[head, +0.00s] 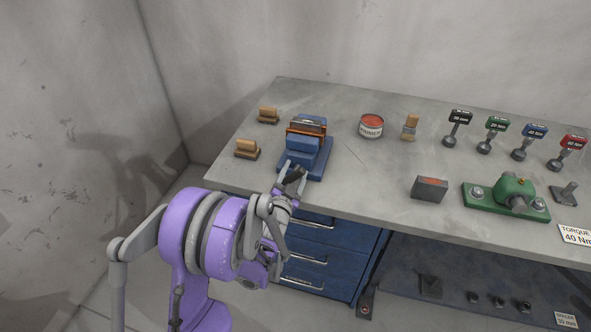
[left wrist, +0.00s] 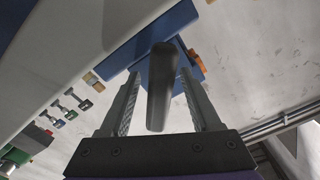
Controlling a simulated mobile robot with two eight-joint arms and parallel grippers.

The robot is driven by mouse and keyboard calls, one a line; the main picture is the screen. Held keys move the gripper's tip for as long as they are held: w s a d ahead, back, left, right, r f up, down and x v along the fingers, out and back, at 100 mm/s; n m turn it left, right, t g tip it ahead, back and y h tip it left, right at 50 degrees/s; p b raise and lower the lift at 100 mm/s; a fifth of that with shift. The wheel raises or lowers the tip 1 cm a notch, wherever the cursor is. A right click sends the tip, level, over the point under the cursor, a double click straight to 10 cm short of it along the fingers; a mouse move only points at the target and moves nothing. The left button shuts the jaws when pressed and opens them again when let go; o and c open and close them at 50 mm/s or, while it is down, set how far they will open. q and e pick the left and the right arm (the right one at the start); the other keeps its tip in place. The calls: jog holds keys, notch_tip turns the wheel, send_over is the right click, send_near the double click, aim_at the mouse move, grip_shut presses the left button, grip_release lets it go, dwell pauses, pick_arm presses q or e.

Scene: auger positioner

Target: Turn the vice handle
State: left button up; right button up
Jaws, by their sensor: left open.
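The blue vice (head: 301,146) with an orange-brown part stands near the front left of the grey bench. Its dark handle (left wrist: 161,88) shows large in the left wrist view and appears between the two fingers. My left gripper (head: 291,180) is at the front of the vice, over the bench edge. In the left wrist view my left gripper (left wrist: 159,80) is open, with a finger on each side of the handle and gaps visible on both sides. The handle is mostly hidden by the gripper in the head view. My right gripper is not in view.
Two wooden-topped blocks (head: 246,149) lie left of the vice. A primer can (head: 371,126) and a brush (head: 410,127) are to the right. Coloured-tag tools, a grey box (head: 429,189) and a green fixture (head: 513,192) are farther right. Blue drawers (head: 325,262) are below the bench.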

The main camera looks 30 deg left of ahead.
pick_arm(q)
jog(key=shift+w+a, duration=0.1)
jog(key=shift+w, duration=0.2)
